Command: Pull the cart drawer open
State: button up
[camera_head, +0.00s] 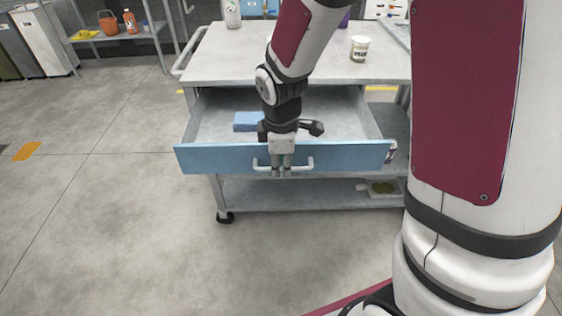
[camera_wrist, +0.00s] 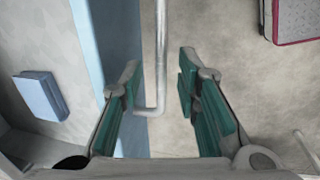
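The cart drawer (camera_head: 215,159) has a blue front and stands pulled out from under the grey cart top (camera_head: 220,60), with its inside showing. Its pale bar handle (camera_head: 307,165) is on the middle of the front, and also shows in the wrist view (camera_wrist: 161,45). My gripper (camera_head: 281,171) points down at the handle. In the wrist view my gripper (camera_wrist: 158,85) is open, its green-padded fingers on either side of the bar with gaps visible. The left finger is on the side of the drawer front. A blue block (camera_head: 246,121) lies inside the drawer, also in the wrist view (camera_wrist: 41,95).
A white container (camera_head: 359,48) and a bottle (camera_head: 232,14) stand on the cart top. A lower shelf (camera_head: 290,193) holds a small tray (camera_head: 381,188) at right. The floor before the cart is clear. A shelf with orange items (camera_head: 110,35) stands at back left.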

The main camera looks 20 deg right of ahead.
notch_tip(320, 180, up, 11)
jog(key=s, duration=0.2)
jog(key=shift+a+r, duration=0.2)
jog(key=shift+a, duration=0.15)
jog(key=s+d+r+m, duration=0.1)
jog(key=s+r+m, duration=0.45)
jog(key=s, duration=0.75)
jog(key=s+d+r+m, duration=0.2)
jog(key=s+m, duration=0.7)
jog(key=s, duration=0.4)
notch_tip(320, 180, up, 13)
jog(key=t+p, duration=0.2)
jog(key=p, duration=1)
jog(key=shift+w+y, duration=0.3)
jog(key=shift+y, duration=0.1)
